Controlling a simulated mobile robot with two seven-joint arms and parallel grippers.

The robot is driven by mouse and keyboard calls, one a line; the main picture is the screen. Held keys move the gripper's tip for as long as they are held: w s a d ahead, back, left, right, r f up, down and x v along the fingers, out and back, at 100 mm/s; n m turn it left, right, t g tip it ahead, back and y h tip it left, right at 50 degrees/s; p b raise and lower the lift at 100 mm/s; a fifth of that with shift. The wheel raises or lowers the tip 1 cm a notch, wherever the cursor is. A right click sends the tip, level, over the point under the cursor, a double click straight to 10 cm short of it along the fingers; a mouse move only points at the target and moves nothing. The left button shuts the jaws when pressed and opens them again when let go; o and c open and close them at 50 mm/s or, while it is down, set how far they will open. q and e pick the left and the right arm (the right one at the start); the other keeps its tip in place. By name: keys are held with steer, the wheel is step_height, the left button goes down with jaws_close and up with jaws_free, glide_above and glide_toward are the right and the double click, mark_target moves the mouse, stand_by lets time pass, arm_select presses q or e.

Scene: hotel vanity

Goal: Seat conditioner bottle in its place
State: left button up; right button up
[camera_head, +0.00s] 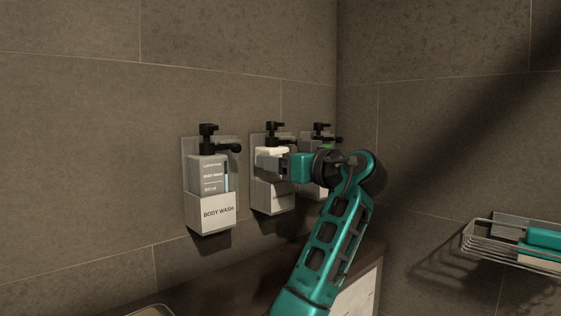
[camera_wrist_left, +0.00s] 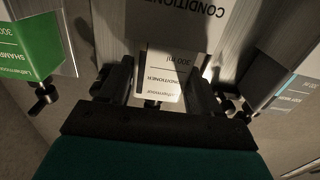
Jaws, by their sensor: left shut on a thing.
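The conditioner bottle is white with a black pump (camera_head: 271,129). Its label faces the left wrist camera, upside down (camera_wrist_left: 160,78). My left gripper (camera_head: 271,161) is shut on the bottle's body, one finger on each side (camera_wrist_left: 157,88). The conditioner holder is a pale box on the wall; it shows in the head view (camera_head: 272,198) and in the left wrist view (camera_wrist_left: 180,22). The bottle's lower part meets the holder's front edge and is hidden behind it. I cannot tell how deep it sits. My right gripper is not in view.
The body wash bottle (camera_head: 208,174) stands in its holder (camera_head: 211,213) to the left. The green-labelled shampoo bottle (camera_wrist_left: 34,47) is close on the other side. A wire rack (camera_head: 505,245) with items is at the right wall. A counter (camera_head: 250,285) lies below.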

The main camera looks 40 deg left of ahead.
arm_select(q)
steer(key=shift+f, duration=0.2)
stand_by(0.4)
steer(key=o, duration=1.3)
steer(key=d, duration=0.4)
steer(key=d+b, duration=0.1)
steer(key=d, duration=0.3)
steer(key=s+d, duration=0.1)
steer(key=d, duration=0.4)
steer(key=shift+b, duration=0.4)
steer(key=shift+a, duration=0.1)
